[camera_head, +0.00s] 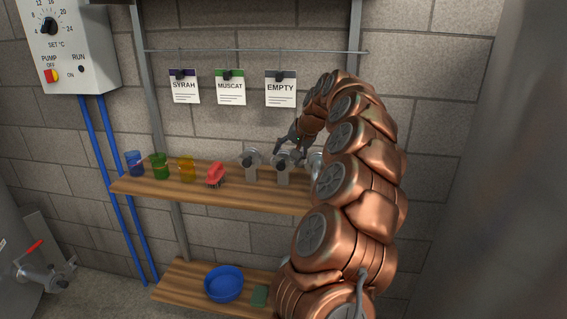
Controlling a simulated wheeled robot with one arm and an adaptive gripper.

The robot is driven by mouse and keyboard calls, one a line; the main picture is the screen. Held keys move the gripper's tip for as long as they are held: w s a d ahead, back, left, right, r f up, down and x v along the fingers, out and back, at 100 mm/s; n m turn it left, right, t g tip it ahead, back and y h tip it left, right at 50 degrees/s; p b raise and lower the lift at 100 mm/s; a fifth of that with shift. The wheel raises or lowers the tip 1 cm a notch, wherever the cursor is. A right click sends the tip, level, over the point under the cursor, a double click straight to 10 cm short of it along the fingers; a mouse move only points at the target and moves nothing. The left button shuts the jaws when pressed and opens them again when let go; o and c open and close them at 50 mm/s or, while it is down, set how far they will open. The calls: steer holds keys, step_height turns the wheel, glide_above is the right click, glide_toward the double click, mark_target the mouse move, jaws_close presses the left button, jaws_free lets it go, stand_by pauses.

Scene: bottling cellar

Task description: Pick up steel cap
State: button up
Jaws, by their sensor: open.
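Several shiny steel fittings stand in a row on the upper wooden shelf. One steel fitting with a dark knob (251,160) is at the left, another (283,174) is in the middle, and a third steel piece (316,162) is at the right, partly hidden by my arm. I cannot tell which of them is the steel cap. My gripper (288,150) is open and empty. It points down, just above or in front of the middle fitting in the picture. Its exact gap to that fitting is unclear.
The upper shelf (225,198) also holds a red brush (215,175) and blue (134,163), green (160,166) and yellow (187,169) cups. Tags hang from a rail behind. The lower shelf holds a blue bowl (223,284) and a green sponge (259,296). My arm hides the shelves' right side.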

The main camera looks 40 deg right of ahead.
mark_target(282, 165)
steer(key=shift+d+f, duration=0.25)
steer(key=shift+d, duration=0.25)
steer(key=shift+w+f, duration=0.15)
steer(key=shift+f, duration=0.1)
steer(key=shift+p+x, duration=1.3)
steer(key=shift+x, duration=2.15)
steer(key=shift+a, duration=0.1)
steer(key=shift+c, duration=0.2)
jaws_close()
